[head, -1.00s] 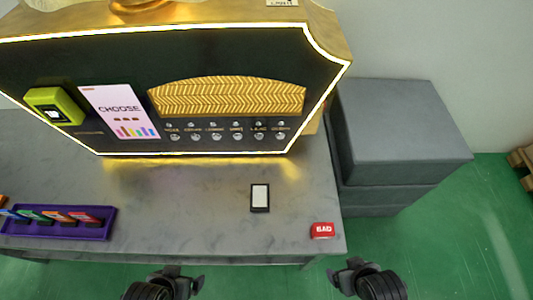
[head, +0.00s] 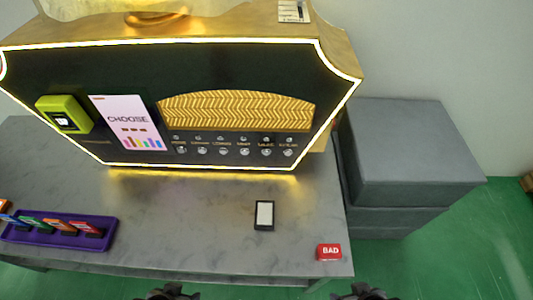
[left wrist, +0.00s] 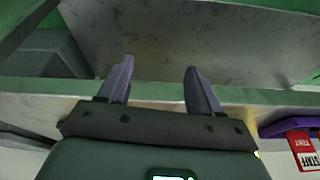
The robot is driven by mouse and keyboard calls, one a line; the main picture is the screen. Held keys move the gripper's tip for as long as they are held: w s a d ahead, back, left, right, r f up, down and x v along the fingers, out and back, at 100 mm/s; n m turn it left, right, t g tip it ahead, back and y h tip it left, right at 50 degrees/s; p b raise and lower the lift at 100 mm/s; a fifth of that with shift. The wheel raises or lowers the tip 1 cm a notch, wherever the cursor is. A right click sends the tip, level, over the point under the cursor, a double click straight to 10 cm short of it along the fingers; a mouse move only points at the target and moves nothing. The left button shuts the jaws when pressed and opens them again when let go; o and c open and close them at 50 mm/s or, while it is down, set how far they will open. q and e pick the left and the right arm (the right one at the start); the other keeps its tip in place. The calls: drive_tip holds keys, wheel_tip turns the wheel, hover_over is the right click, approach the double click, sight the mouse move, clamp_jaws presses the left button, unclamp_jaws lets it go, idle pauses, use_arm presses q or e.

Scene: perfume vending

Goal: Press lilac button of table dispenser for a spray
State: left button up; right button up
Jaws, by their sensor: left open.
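The table dispenser (head: 60,147) is a wide black panel in a gold case with a glowing border, standing on the table. A row of small round silver buttons runs along its lower right. The lilac button (head: 267,152) is the fifth from the left, under a tiny label that appears to read LILAC. My left gripper (head: 172,292) is cut off at the bottom edge of the head view, well away from the dispenser. In the left wrist view it (left wrist: 157,75) is open and empty. My right gripper (head: 360,291) is also mostly cut off, its jaws unclear.
The grey table (head: 180,215) is mostly clear before the panel. A small black-framed white pad (head: 264,214) and a red BAD block (head: 329,252) are at right. A purple tray (head: 100,240) with coloured cards is at left. A green card reader (head: 66,114) and CHOOSE screen (head: 127,122) are on the panel.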

use_arm(q)
drive_tip(key=shift+a, duration=0.2)
clamp_jaws()
drive_tip(key=shift+d, duration=0.15)
idle(0.6)
idle(0.4)
